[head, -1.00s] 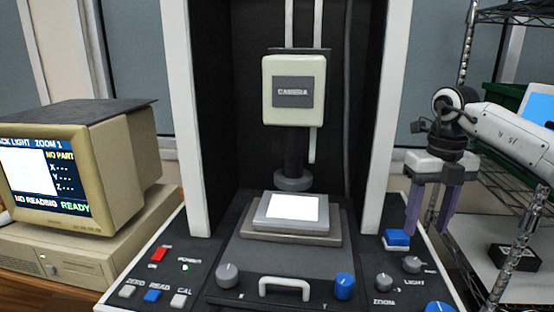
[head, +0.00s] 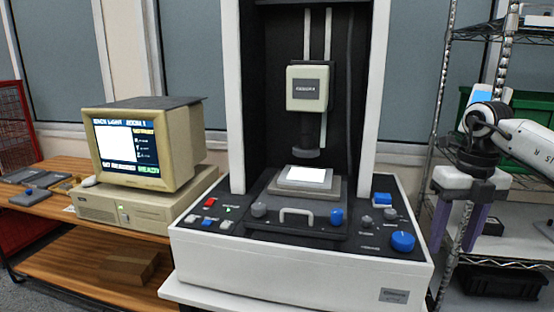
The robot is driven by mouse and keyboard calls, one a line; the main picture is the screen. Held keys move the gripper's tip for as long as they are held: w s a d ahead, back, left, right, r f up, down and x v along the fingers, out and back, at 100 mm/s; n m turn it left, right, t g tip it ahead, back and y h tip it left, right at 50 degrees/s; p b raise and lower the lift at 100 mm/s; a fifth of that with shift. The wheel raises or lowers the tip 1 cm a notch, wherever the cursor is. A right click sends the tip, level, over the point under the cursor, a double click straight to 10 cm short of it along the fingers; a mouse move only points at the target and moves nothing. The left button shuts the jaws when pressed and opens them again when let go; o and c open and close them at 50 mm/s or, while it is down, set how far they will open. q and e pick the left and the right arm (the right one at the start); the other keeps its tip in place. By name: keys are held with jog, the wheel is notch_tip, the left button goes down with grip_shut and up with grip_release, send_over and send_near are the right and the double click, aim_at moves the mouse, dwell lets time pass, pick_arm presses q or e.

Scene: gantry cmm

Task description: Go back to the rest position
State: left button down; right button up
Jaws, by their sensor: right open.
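My right gripper (head: 457,228) hangs at the right of the head view, fingers pointing down. Its two purple fingers are apart with nothing between them. It is in front of the wire shelf, right of the measuring machine (head: 300,258), and appears clear of it. The machine's camera head (head: 309,88) is above a lit white stage plate (head: 305,175). My left gripper is not in the head view.
A beige monitor (head: 150,145) on a computer case (head: 130,210) stands on a wooden bench (head: 60,222) at left. A wire shelf (head: 440,150) with a green bin (head: 535,108) and a black tray (head: 500,282) is at right. Blue knob (head: 402,241) sits on the machine's front right.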

jog(key=s+a+f+n+y, duration=0.1)
jog(key=a+f+y, duration=0.2)
jog(key=a+f, duration=0.5)
jog(key=a+f+n+y, duration=0.1)
jog(key=a+f+y, duration=0.2)
jog(key=a, duration=0.9)
jog(key=s+a+m+t+y, duration=0.1)
jog(key=s+a+m+y, duration=0.25)
jog(key=a+y, duration=0.45)
jog(key=s+a+m+t+y, duration=0.2)
jog(key=s+a+m+y, duration=0.15)
jog(key=a, duration=0.85)
jog(key=s+d+f+m+t+h, duration=0.1)
jog(key=d+f+m+t+h, duration=1)
jog(key=m, duration=1)
jog(key=s+d+f+m+g+h, duration=0.2)
jog(key=s+d+f+m, duration=0.2)
jog(key=s+f, duration=0.5)
jog(key=s+d+f+m+g+h, duration=0.2)
jog(key=s+d+f+m+g, duration=0.1)
jog(key=s+d+f, duration=0.4)
jog(key=s+f, duration=0.2)
jog(key=s, duration=0.1)
jog(key=shift+f+m+g, duration=0.3)
jog(key=shift+f+m, duration=0.05)
jog(key=shift+m, duration=0.05)
